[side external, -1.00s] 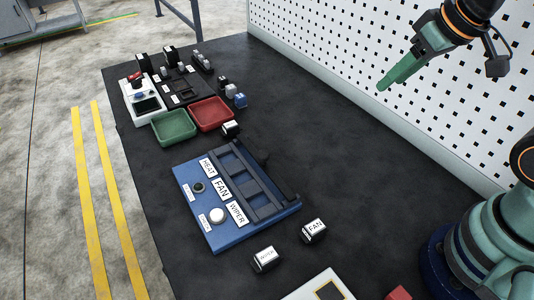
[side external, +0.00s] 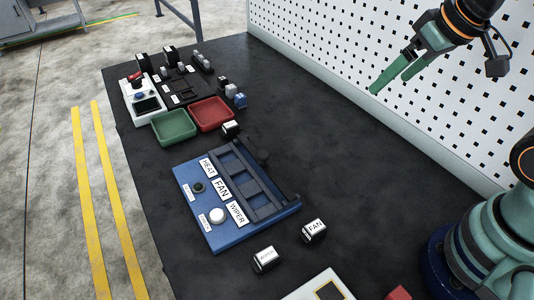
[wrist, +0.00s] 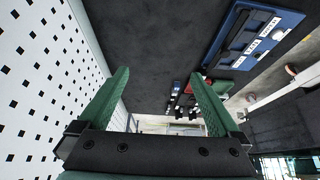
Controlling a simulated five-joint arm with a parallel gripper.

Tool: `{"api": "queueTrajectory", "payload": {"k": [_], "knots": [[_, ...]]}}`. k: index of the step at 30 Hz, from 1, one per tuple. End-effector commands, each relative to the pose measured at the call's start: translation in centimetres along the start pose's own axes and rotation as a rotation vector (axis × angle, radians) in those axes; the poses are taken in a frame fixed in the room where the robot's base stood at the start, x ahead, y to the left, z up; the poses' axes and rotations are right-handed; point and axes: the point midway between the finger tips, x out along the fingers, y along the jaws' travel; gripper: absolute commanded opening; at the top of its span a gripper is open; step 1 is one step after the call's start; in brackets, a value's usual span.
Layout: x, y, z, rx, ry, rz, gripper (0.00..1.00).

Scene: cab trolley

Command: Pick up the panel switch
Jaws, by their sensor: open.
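Two loose black-and-white panel switches lie on the dark table in the side external view, one marked FAN (side external: 314,230) and one whose lettering looks like WIPER (side external: 266,259). A third similar switch (side external: 231,129) sits by the red tray, its label unreadable. The blue panel (side external: 212,232) has HEAT, FAN and WIPER labels and a dark slotted frame; it also shows upside down in the wrist view (wrist: 290,22). My gripper (side external: 390,84) is open and empty, high above the table's right side near the pegboard. Its green fingers are spread in the wrist view (wrist: 158,75).
A green tray (side external: 174,127) and a red tray (side external: 211,113) stand behind the blue panel. Farther back are a white control box (side external: 147,107) and several small blocks. A white pegboard (side external: 440,90) borders the right. The table between is clear.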

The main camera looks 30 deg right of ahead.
Motion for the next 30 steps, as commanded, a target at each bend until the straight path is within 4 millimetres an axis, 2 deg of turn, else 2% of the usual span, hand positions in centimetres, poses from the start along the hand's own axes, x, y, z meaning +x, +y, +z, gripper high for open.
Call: {"api": "queueTrajectory", "payload": {"k": [5, 8, 14, 21, 25, 30], "knots": [[0.6, -0.7, -1.7, -0.003, 0.000, -0.010, 0.99], [1.7, -1.6, -3.9, -0.003, 0.000, -0.023, 0.99], [5.2, -4.3, -8.8, -0.003, 0.009, -0.053, 0.99], [11.3, -8.5, -13.2, 0.000, 0.019, -0.091, 0.99], [15.3, -11.1, -14.7, 0.002, 0.024, -0.111, 0.99], [20.1, -14.2, -15.5, 0.003, 0.029, -0.136, 0.99]]}}
